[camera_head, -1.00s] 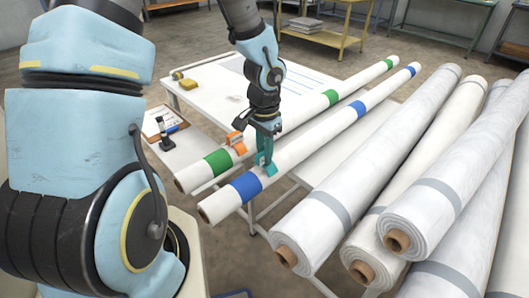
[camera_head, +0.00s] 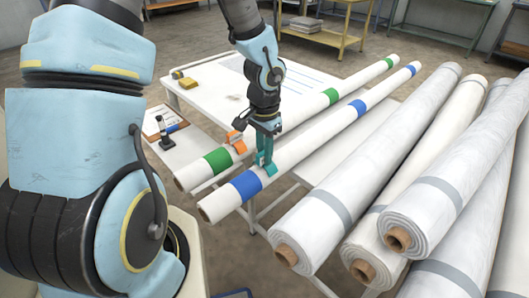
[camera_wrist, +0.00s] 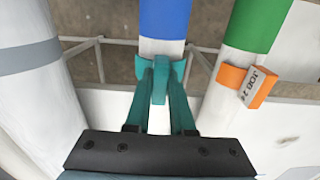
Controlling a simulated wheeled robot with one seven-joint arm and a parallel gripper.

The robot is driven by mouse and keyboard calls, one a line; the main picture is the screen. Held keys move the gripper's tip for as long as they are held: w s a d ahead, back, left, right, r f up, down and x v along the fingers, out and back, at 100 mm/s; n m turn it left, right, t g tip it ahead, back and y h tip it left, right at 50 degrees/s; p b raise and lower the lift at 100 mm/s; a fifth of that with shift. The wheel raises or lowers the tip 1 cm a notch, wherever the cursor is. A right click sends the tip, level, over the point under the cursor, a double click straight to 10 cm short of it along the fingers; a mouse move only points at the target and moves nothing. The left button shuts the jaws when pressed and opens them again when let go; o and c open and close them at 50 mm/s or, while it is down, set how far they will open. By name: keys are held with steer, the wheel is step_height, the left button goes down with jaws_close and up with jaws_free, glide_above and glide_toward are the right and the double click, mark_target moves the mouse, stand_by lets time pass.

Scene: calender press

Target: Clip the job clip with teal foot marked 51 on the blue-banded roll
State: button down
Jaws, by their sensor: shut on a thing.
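The job clip (camera_head: 266,168) is teal and small at the near end of the blue-banded roll (camera_head: 300,150), just past the near blue band. In the wrist view the teal clip (camera_wrist: 141,67) lies across the white of the blue-banded roll (camera_wrist: 164,25), below the blue band, and seems to touch it. My gripper (camera_head: 264,155) points down over the roll. Its two teal fingers (camera_wrist: 160,90) close on the clip's upright part from both sides. I cannot read a number on the clip, and the fingers hide part of it.
A green-banded roll (camera_head: 218,161) lies alongside, with an orange clip (camera_head: 235,142) on it; that clip's label reads JOB, its number unclear. Large white rolls (camera_head: 375,150) are stacked to the right. A table (camera_head: 215,78) and a clipboard (camera_head: 165,127) lie to the left.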

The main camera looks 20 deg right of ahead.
steer(key=shift+f, duration=0.35)
stand_by(0.5)
steer(key=shift+c, duration=1.1)
jaws_free()
steer(key=shift+r, duration=0.1)
steer(key=shift+r+p, duration=3)
steer(key=shift+r, duration=0.45)
